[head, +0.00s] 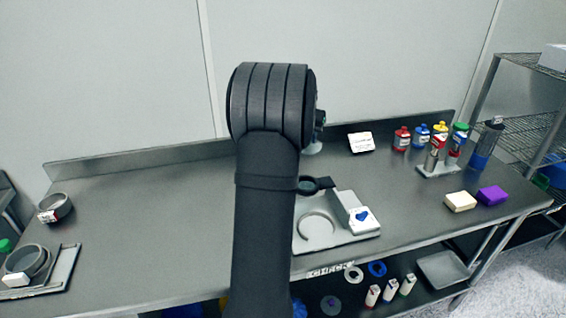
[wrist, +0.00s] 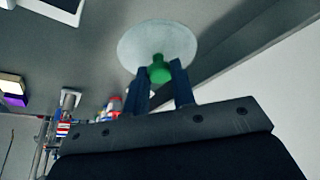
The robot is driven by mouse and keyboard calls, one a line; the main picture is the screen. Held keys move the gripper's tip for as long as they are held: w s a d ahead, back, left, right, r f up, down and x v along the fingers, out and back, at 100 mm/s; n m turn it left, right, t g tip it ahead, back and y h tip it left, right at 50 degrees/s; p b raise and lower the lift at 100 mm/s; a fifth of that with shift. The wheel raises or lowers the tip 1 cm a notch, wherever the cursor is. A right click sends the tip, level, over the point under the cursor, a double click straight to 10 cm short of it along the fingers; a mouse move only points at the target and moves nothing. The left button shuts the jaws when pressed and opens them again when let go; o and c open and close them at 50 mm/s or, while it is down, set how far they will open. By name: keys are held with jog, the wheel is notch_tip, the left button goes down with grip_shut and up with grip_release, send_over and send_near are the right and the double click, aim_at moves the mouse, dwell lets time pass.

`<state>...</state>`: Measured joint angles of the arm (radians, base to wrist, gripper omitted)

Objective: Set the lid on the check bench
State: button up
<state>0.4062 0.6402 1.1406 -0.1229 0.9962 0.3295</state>
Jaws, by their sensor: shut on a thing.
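In the wrist view my gripper (wrist: 161,75) is shut on the green knob (wrist: 160,68) of a round, pale lid (wrist: 150,42). The lid is held off the table; its height is hard to judge. In the head view my arm hides most of the gripper, and a small pale edge (head: 313,149), probably the lid, shows beside the arm. The word CHECK (head: 331,270) is on the front edge of the grey bench (head: 190,210). Above that word is a pale tray (head: 340,233) with a round recess, partly hidden by my arm.
A block with a blue heart (head: 362,217) stands on the tray's right. A dark ring with a handle (head: 310,186) is behind it. Colored bottles (head: 402,139), a cream block (head: 460,201) and a purple block (head: 493,195) are right. Sieve rings (head: 27,262) stand left. The bench's middle left is clear.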

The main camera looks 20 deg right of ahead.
jog(key=shift+n, duration=0.6)
jog(key=w+d+f, duration=0.2)
jog(key=w, duration=0.1)
jog(key=shift+w+d+f, duration=0.1)
jog(key=shift+w+d, duration=0.05)
jog(key=shift+w, duration=0.05)
jog(key=shift+w+f, duration=0.25)
jog(key=shift+t, duration=0.3)
jog(key=w+a+f, duration=0.4)
jog(key=w+a, duration=0.1)
jog(key=w+a+f, duration=0.2)
jog(key=w, duration=0.1)
jog(key=shift+w+a+f, duration=0.25)
jog(key=shift+f, duration=2.1)
jog(key=shift+f, duration=0.1)
jog(key=o, duration=0.5)
jog(key=shift+f, duration=0.1)
jog(key=o, duration=0.5)
